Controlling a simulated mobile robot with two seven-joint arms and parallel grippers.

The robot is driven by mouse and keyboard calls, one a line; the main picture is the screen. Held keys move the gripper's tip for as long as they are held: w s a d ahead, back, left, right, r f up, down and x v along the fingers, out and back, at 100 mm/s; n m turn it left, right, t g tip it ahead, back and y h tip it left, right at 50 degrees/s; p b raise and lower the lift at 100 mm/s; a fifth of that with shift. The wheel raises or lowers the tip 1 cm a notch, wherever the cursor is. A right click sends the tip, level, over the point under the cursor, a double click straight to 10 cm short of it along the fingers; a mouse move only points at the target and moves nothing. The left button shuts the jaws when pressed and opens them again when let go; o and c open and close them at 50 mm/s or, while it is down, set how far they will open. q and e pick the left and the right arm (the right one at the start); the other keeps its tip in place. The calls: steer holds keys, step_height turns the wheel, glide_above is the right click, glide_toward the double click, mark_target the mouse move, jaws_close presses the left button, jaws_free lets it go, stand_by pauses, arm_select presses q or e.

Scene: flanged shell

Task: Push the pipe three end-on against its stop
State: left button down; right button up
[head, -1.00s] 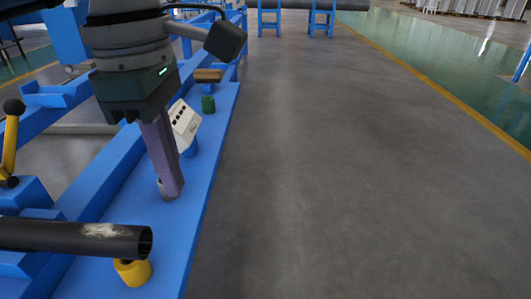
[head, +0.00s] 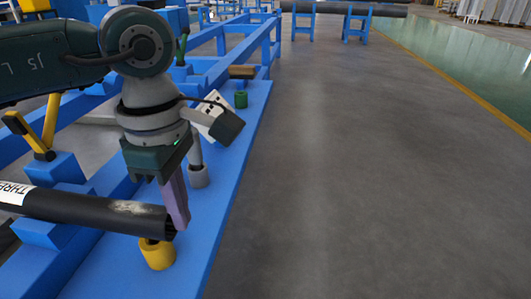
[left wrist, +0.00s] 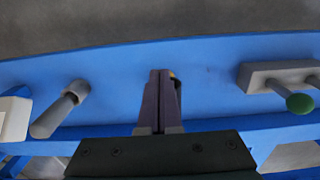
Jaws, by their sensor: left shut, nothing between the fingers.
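Pipe three, a black pipe (head: 85,209) with a white label reading "THRE", lies at the lower left in the head view. A yellow cylinder (head: 157,256) stands below the pipe end. I cannot pick out the stop. My right gripper is not in view.
The blue bench (head: 215,205) carries a grey peg (head: 198,176), a green cylinder (head: 241,99) and a brown block (head: 242,72). A yellow lever (head: 38,140) stands at left. In the left wrist view a grey block (left wrist: 268,80) has a green-knobbed handle (left wrist: 299,103). Open floor lies right.

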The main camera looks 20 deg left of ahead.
mark_target(129, 205)
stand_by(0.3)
arm_select(q)
steer(key=a, duration=0.2)
steer(key=s+a, duration=0.1)
steer(key=a, duration=0.2)
steer(key=s+a, duration=0.1)
steer(key=a, duration=0.1)
steer(key=shift+a, duration=0.4)
steer(key=shift+w, duration=0.1)
steer(key=shift+d, duration=0.1)
